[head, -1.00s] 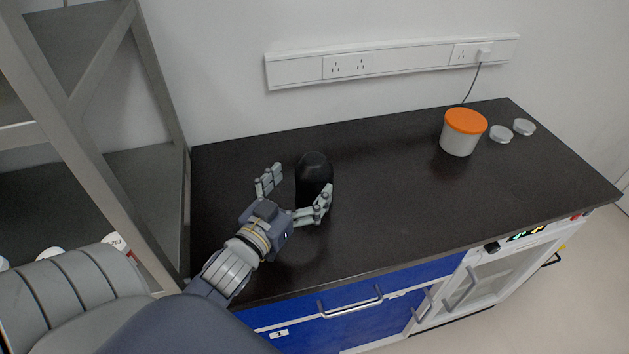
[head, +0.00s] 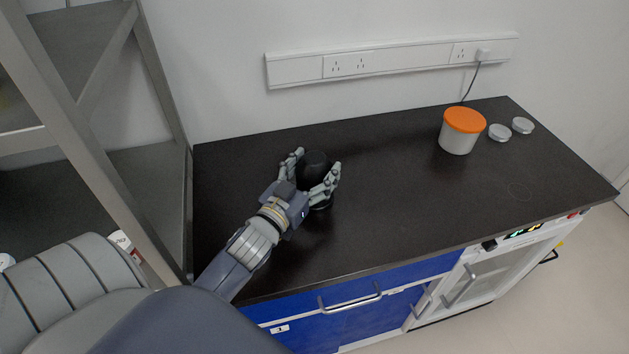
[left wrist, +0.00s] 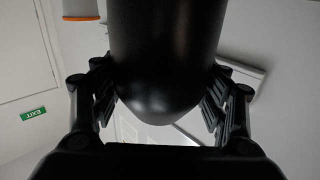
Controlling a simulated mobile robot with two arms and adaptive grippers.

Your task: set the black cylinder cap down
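The black cylinder cap (head: 314,164) has a smooth rounded top and stands upright at the left part of the dark counter (head: 400,190). My left gripper (head: 313,173) has its fingers on both sides of the cap, pressed close against it. In the left wrist view the cap (left wrist: 165,60) fills the space between the two finger sets, which meet its sides. A dark round edge shows below the fingers. I cannot tell whether the cap's bottom touches the counter. My right gripper is not in view.
A white tub with an orange lid (head: 461,130) stands at the back right, beside two small silvery round lids (head: 499,132). A metal rack (head: 160,90) stands close on the left. A socket strip (head: 400,60) runs along the wall. The counter's middle is clear.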

